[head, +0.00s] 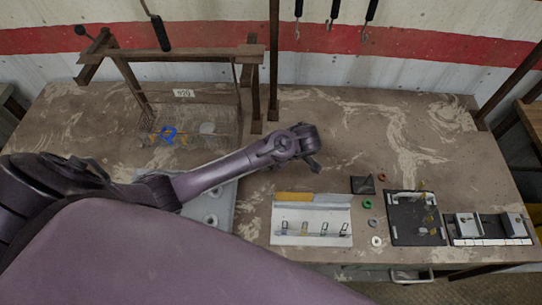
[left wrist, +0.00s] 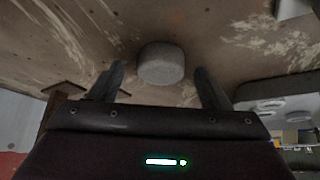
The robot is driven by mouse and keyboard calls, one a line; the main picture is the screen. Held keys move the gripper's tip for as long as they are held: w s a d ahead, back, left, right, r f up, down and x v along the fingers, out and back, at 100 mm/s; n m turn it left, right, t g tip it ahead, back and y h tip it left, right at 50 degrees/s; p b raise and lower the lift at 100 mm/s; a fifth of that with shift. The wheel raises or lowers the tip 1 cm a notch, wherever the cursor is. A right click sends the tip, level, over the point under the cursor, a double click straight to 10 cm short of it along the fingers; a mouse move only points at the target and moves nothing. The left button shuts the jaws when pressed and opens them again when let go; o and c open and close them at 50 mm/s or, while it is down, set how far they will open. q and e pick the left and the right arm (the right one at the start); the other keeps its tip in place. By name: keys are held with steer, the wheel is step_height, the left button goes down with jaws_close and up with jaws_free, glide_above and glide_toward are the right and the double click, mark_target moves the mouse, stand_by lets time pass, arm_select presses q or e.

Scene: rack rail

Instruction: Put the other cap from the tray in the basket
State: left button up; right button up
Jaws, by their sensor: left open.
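My left gripper (head: 314,164) is over the middle of the table, right of the wire basket. In the left wrist view its two fingers (left wrist: 160,85) are spread. A round, pale grey cap (left wrist: 160,63) shows between and just beyond the fingertips, with gaps on both sides; the head view does not show this cap. The light grey tray (head: 224,212) is partly hidden under my left arm; round shapes show on it. A pale tray-like surface with round shapes (left wrist: 282,108) is at the right of the wrist view. The wire basket (head: 185,118) holds a blue item (head: 168,134) and a whitish round item (head: 208,128).
A brown rack frame (head: 258,80) stands around the basket, with posts near my arm. A white holder (head: 311,232), small rings (head: 376,241), a black board (head: 403,215) and a metal fixture (head: 488,228) are at right. The back right of the table is clear.

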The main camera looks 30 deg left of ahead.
arm_select(q)
steer(key=c, duration=1.1)
steer(key=shift+c, duration=0.2)
